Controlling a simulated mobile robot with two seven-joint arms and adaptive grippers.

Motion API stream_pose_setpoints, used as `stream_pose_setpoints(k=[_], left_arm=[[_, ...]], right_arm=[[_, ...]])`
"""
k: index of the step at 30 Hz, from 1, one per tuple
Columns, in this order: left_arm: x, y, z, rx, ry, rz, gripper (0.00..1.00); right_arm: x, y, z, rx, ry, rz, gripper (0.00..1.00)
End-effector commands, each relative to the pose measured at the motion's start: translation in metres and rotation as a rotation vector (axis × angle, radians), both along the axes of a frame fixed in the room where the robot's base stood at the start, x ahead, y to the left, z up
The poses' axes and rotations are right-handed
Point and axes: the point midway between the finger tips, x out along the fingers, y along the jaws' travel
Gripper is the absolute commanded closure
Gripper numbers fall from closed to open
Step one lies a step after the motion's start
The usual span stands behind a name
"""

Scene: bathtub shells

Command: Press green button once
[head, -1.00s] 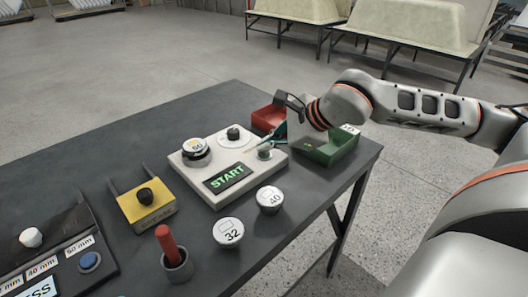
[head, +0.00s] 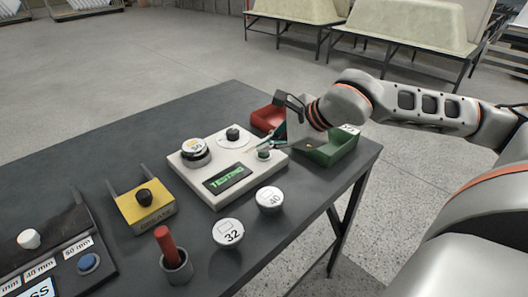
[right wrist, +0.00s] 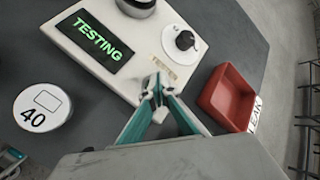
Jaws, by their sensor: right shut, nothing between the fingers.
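The tester (head: 212,148) is a pale box on the dark table. Its black display (head: 228,177) reads TESTING in green and also shows in the right wrist view (right wrist: 98,38). A small dark green round button (head: 264,154) sits at the tester's right end. My right gripper (head: 250,149), with teal fingers, is shut and empty just over that end, close by the button. In the right wrist view its fingertips (right wrist: 156,88) meet over the tester's edge and hide the button there. I cannot tell whether they touch it. My left gripper is not in view.
A red bin (head: 268,118) and a green bin (head: 332,149) flank my right wrist. Discs marked 32 (head: 228,232) and 40 (head: 270,198) lie in front of the tester. A yellow block (head: 146,204) and a red-handled tool in a cup (head: 176,262) stand to the left.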

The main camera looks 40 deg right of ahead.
Motion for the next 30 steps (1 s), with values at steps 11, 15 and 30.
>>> stream_pose_setpoints(k=[11, 15, 30], left_arm=[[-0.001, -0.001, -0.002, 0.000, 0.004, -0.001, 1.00], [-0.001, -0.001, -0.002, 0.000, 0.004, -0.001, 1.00], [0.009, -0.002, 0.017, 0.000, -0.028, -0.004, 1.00]], right_arm=[[0.000, 0.000, 0.012, 0.002, 0.000, 0.000, 1.00], [0.000, 0.000, 0.012, 0.001, -0.001, 0.001, 1.00], [0.001, 0.000, 0.055, 0.003, -0.010, 0.000, 1.00]])
